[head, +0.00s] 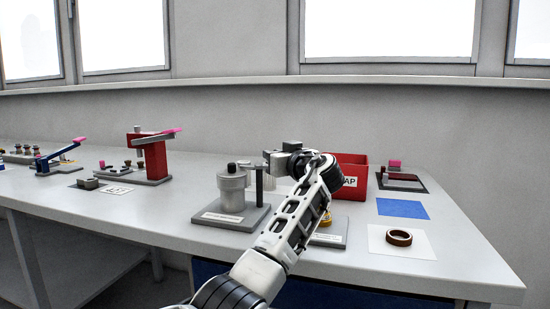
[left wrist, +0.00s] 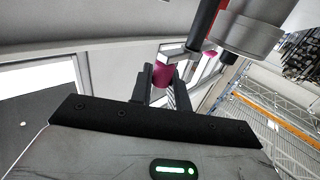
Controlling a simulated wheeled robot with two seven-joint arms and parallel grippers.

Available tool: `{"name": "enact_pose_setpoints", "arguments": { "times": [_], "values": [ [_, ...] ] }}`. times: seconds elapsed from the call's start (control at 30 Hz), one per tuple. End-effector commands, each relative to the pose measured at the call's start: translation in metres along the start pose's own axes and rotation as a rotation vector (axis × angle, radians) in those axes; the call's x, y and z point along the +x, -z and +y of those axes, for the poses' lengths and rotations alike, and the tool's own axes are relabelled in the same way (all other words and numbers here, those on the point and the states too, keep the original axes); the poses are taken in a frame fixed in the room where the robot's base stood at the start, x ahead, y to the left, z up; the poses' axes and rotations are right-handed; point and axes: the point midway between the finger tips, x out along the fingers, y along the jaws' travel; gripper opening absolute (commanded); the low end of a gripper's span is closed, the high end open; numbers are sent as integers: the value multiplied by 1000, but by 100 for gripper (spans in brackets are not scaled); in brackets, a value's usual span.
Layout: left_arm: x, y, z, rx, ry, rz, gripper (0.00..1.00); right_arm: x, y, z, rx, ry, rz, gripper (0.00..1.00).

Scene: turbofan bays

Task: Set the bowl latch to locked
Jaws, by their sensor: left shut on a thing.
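The bowl (head: 232,188), a grey metal cylinder with a black knob on top, stands on a grey labelled base plate (head: 216,217). My gripper hides the handle in the head view, so the latch setting cannot be read. My right gripper is not in view.
A red bin (head: 351,168) stands behind my left arm. A blue mat (head: 402,208) and a brown ring on a white sheet (head: 376,246) lie to the right. A red press (head: 152,158) and a blue lever fixture (head: 57,160) stand left.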

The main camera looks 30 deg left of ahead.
Motion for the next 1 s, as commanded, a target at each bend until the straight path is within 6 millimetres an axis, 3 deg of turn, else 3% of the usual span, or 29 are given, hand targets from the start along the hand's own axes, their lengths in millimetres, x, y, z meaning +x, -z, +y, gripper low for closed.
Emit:
{"name": "enact_pose_setpoints", "arguments": {
  "times": [0.23,0.27,0.3,0.67,0.87,1.0],
  "values": [
    [1,3,0,-3,-3,5,0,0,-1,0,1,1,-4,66],
    [1,3,0,-3,-4,5,26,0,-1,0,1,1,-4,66],
    [1,3,0,-3,-4,5,37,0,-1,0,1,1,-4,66],
    [-4,1,0,-2,-3,3,37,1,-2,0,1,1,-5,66],
    [-34,0,1,-5,-8,2,37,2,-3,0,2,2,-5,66],
    [-69,0,2,-4,-9,1,37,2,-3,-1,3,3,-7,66]
  ]
}}
